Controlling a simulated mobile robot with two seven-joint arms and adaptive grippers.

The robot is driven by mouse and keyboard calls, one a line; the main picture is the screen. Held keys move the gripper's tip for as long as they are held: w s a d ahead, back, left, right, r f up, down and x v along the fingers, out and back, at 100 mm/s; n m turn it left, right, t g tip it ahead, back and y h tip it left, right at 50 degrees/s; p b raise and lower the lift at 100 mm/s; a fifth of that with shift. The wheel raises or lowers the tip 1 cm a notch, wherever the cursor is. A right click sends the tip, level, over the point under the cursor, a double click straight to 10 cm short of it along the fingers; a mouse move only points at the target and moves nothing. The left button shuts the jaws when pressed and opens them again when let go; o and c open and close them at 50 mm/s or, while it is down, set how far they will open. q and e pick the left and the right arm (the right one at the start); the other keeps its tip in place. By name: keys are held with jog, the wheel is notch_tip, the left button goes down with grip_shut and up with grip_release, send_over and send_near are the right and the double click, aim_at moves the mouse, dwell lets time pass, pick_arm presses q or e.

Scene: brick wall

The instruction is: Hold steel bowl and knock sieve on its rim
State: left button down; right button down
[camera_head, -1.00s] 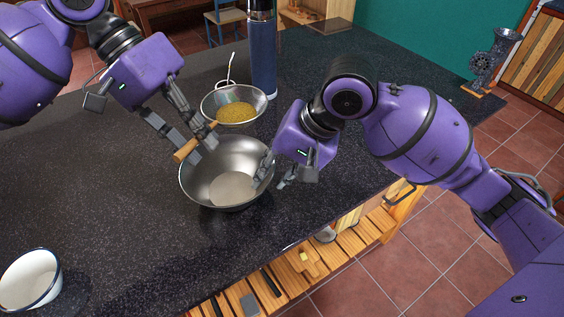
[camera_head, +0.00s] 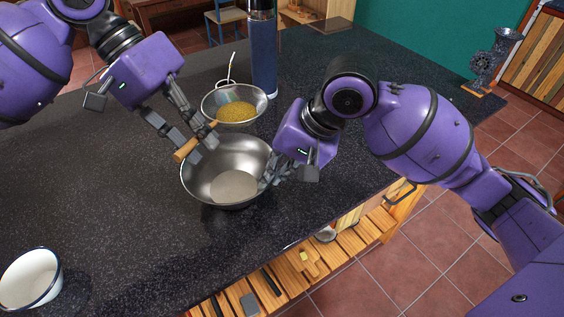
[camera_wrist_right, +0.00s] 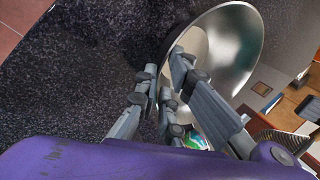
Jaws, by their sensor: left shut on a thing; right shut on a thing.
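The steel bowl (camera_head: 220,160) stands upright on the dark counter, and its inside looks empty. My right gripper (camera_head: 269,174) is shut on the bowl's right rim. In the right wrist view the bowl (camera_wrist_right: 240,42) shows with one finger inside its wall and another outside. My left gripper (camera_head: 205,139) is shut on the wooden handle of the sieve (camera_head: 207,103). The sieve's basket holds yellow grains and shows just beyond the bowl's far rim. The handle end sticks out over the bowl's left rim. I cannot tell whether sieve and bowl touch.
A tall blue bottle (camera_head: 263,55) stands right behind the sieve. A white enamel bowl (camera_head: 30,279) is at the front left. A dark grinder (camera_head: 490,62) stands at the far right. The counter (camera_head: 100,205) left of the steel bowl is clear.

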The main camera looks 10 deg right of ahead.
dwell(0.4)
pick_arm(q)
jog(key=s+a+f, duration=0.3)
jog(key=s+f, duration=0.1)
jog(key=f, duration=0.2)
dwell(0.6)
jog(key=shift+s, duration=0.1)
jog(key=s+a, duration=0.1)
jog(key=s+a+f, duration=0.1)
jog(key=s+a, duration=0.1)
jog(key=s, duration=0.1)
jog(key=shift+f, duration=0.35)
dwell(0.4)
jog(key=shift+f, duration=0.1)
dwell(0.7)
